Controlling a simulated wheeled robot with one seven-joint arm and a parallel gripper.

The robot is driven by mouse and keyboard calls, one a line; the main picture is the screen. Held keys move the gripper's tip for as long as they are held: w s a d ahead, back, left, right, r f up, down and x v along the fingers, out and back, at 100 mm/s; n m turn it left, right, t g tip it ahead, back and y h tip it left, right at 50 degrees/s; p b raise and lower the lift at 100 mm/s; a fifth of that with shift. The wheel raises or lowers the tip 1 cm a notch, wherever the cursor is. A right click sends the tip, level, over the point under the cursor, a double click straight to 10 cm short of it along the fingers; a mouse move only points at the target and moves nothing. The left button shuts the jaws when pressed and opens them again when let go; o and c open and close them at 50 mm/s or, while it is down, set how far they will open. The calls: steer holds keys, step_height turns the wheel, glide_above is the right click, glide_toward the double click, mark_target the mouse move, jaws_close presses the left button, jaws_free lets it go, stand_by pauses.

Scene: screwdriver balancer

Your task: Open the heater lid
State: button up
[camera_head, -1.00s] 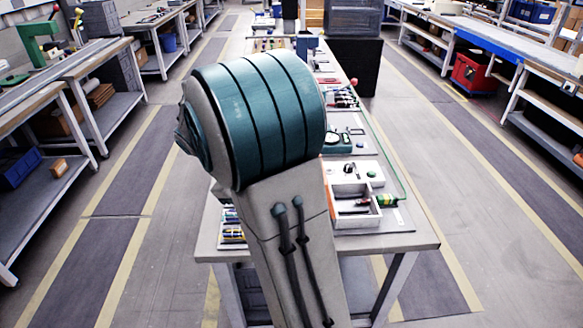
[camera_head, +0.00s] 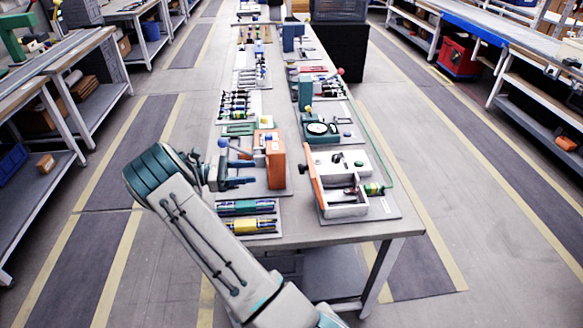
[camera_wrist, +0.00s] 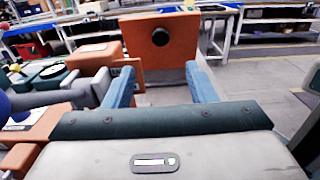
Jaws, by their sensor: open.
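An orange panel (camera_head: 313,182), which looks like the heater lid, stands upright along the left edge of an open white box (camera_head: 344,195). In the wrist view the panel (camera_wrist: 185,55) faces me, with a round black knob (camera_wrist: 160,37) near its top. My gripper (camera_wrist: 160,70) is open and empty. Its two blue fingers frame the lower part of the panel, which appears beyond the tips.
An orange block fixture (camera_head: 273,158) stands close to my gripper, left of the panel. A dial gauge (camera_head: 318,128) sits behind the white box. Trays of tools line the bench. The floor right of the bench is clear.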

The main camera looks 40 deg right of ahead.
steer(key=p+x, duration=0.3)
steer(key=x, duration=1)
steer(key=shift+d+p, duration=0.3)
steer(key=shift+d, duration=0.05)
steer(key=shift+s, duration=0.15)
